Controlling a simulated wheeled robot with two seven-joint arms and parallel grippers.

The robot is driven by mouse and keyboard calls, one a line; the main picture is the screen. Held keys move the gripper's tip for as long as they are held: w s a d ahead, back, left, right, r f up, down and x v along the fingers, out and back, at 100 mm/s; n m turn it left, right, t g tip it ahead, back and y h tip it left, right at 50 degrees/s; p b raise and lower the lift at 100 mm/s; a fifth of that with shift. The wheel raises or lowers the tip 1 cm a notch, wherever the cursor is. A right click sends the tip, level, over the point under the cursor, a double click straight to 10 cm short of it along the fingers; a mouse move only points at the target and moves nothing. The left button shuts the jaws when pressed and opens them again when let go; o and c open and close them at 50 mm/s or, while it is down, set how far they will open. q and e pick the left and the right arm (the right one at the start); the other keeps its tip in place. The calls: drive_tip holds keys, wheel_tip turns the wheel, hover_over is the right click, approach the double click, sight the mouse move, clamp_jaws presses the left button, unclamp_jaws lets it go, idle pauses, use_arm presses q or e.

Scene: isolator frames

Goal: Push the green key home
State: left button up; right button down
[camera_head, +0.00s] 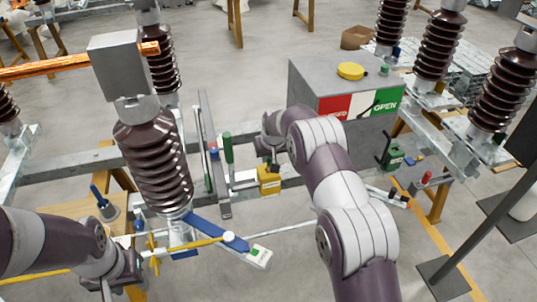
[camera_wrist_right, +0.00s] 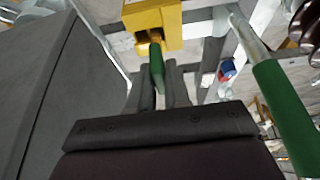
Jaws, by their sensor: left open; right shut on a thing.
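The green key (camera_wrist_right: 157,68) is held between the two grey fingers of my right gripper (camera_wrist_right: 158,88) in the right wrist view. Its far end meets the brass part on the front of a yellow lock block (camera_wrist_right: 152,18); I cannot tell how deep it sits. In the head view the yellow block (camera_head: 268,181) stands on the steel frame, with my right gripper (camera_head: 268,158) just above and behind it; the key is hidden there. My left gripper (camera_head: 122,286) is at the lower left, open, away from the lock and near the yellow rod.
A long green-handled lever (camera_head: 228,148) stands left of the lock and shows large in the wrist view (camera_wrist_right: 285,110). A grey cabinet (camera_head: 325,85) with red and green panels stands behind my right arm. A brown ribbed insulator (camera_head: 155,160) rises between the arms.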

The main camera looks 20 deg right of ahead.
drive_tip(key=shift+f+b, duration=0.75)
drive_tip(key=shift+f, duration=0.4)
drive_tip(key=c, duration=1)
unclamp_jaws()
drive_tip(key=b+v, duration=0.4)
drive_tip(key=v, duration=0.8)
drive_tip(key=shift+s+r, duration=0.1)
drive_tip(key=shift+r, duration=0.25)
